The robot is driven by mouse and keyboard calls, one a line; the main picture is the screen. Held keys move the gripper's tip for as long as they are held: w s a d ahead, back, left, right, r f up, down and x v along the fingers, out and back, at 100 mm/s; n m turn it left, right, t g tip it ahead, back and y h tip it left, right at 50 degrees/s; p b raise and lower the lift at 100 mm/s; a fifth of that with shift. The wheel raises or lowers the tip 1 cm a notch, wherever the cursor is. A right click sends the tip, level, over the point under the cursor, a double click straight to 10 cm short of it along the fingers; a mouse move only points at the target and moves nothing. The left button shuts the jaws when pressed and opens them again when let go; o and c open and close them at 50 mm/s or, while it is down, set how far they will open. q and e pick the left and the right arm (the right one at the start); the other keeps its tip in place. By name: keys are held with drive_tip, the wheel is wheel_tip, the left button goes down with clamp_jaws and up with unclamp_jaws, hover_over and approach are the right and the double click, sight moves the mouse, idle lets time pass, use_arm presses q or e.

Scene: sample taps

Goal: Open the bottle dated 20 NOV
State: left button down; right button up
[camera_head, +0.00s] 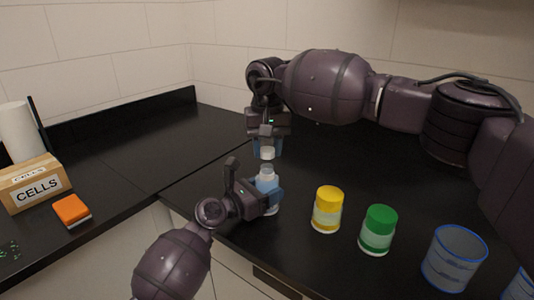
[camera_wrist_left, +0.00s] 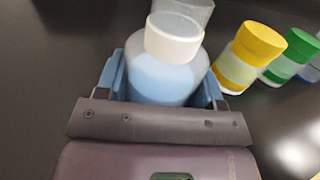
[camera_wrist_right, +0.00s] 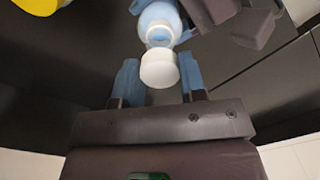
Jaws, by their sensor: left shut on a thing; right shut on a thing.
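A bottle with blue contents (camera_head: 267,184) stands upright near the counter's front edge; no date can be read on it. My left gripper (camera_head: 262,194) is shut around its body, and the bottle fills the jaws in the left wrist view (camera_wrist_left: 165,78). My right gripper (camera_head: 267,146) comes from above and is shut on the white cap (camera_head: 267,154). The cap also shows between the fingers in the right wrist view (camera_wrist_right: 159,70). It appears raised just above the bottle's pale neck (camera_wrist_right: 159,34); the exact gap is hard to judge.
A yellow-capped bottle (camera_head: 327,211) and a green-capped bottle (camera_head: 378,232) stand to the right, then blue-rimmed beakers (camera_head: 453,262). On the left counter are a CELLS box (camera_head: 37,186), an orange block (camera_head: 71,210) and a paper roll (camera_head: 18,133). The counter behind the left gripper is clear.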

sight(267, 151)
wheel_tip(267, 151, up, 2)
drive_tip(key=shift+r, duration=0.1)
use_arm(q)
drive_tip(key=shift+c, duration=0.8)
unclamp_jaws()
drive_tip(key=p+v, duration=0.1)
drive_tip(key=v, duration=0.9)
drive_tip(key=shift+s+a+p, duration=0.1)
drive_tip(key=shift+a+p, duration=0.05)
drive_tip(key=shift+p, duration=0.2)
use_arm(e)
drive_tip(key=r, duration=0.4)
drive_tip(key=shift+s+r, duration=0.1)
drive_tip(key=shift+s, duration=0.25)
use_arm(q)
drive_tip(key=shift+v, duration=0.85)
use_arm(e)
drive_tip(key=shift+r, duration=0.15)
